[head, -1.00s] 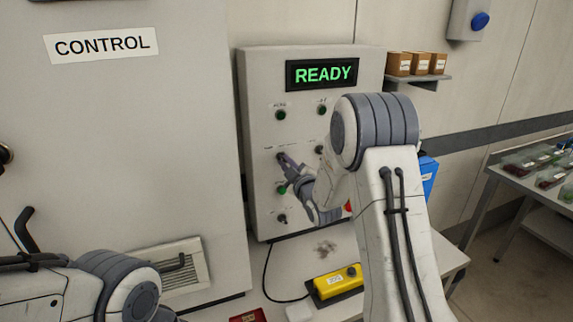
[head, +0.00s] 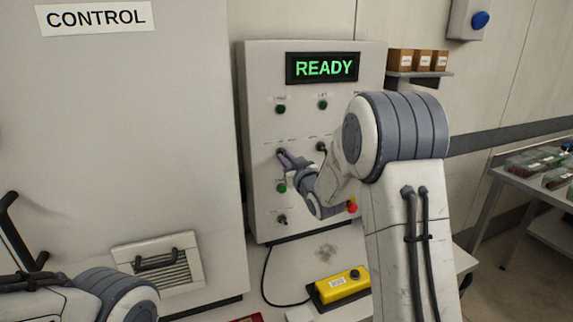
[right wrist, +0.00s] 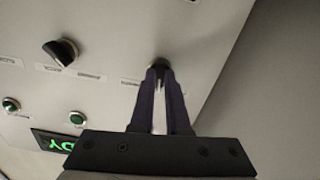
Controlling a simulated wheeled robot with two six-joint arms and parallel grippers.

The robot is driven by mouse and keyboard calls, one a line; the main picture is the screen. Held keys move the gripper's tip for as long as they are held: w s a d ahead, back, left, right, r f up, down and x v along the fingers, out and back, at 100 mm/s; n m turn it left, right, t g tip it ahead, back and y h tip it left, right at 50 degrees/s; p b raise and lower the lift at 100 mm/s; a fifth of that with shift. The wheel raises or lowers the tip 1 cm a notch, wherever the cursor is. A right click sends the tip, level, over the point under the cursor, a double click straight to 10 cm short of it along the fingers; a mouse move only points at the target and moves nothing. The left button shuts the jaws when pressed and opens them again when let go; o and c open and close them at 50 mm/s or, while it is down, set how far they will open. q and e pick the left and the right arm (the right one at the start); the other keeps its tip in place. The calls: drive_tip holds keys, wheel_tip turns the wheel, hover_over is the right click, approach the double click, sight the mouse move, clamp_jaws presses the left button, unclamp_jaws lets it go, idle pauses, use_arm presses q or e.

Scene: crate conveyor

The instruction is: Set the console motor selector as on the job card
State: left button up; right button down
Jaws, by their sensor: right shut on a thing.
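The grey console (head: 262,215) carries a lit green READY display (head: 323,67). My right gripper (head: 286,158) is at the left selector knob (head: 281,151) in the head view. In the right wrist view, its purple fingers (right wrist: 160,75) are shut on this dark knob (right wrist: 159,63), which is mostly hidden between them. A second black selector knob (right wrist: 61,52) sits apart, pointing at a slant; it also shows in the head view (head: 321,147). The labels are too small to read, and I see no readable job card. My left gripper is out of view.
Green buttons (head: 280,109) and a small lower switch (head: 282,219) are on the console. A red button (head: 352,207) shows beside my right forearm. A yellow box (head: 341,286) lies on the table below. A large CONTROL cabinet (head: 200,180) stands close on the left.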

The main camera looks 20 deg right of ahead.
drive_tip(key=shift+f+m, duration=0.1)
drive_tip(key=shift+m, duration=0.5)
drive_tip(key=c, duration=0.9)
unclamp_jaws()
drive_tip(key=shift+s+b, duration=0.1)
drive_tip(key=shift+b, duration=0.2)
drive_tip(key=s+b, duration=0.2)
drive_tip(key=s, duration=0.8)
drive_tip(key=shift+s+d, duration=0.15)
drive_tip(key=shift+d, duration=0.05)
